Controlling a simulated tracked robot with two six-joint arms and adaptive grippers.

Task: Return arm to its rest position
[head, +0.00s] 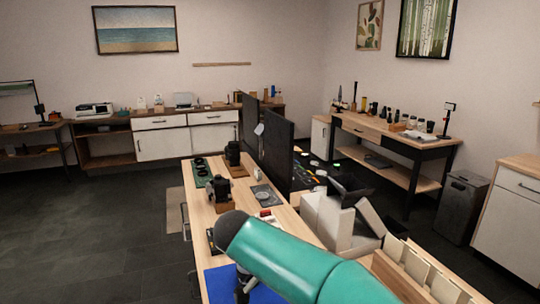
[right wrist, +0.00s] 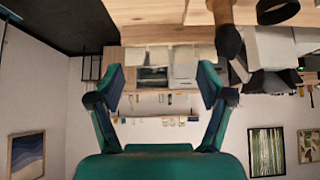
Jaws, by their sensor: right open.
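My right arm, a teal link with a dark rounded end, crosses the lower middle of the head view, over the near part of the wooden table (head: 205,222). My right gripper shows in the right wrist view (right wrist: 162,78). Its two teal fingers are spread wide with dark pads, and nothing is between them. The room appears upside down behind them. The gripper's fingers cannot be made out in the head view. My left gripper is in neither view.
Dark devices (head: 219,190) stand on the table, with a blue mat (head: 217,283) at its near end. A black panel (head: 277,148) rises along its right edge. White boxes (head: 328,220) and a wooden rack (head: 425,275) stand right of the arm. Floor at left is clear.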

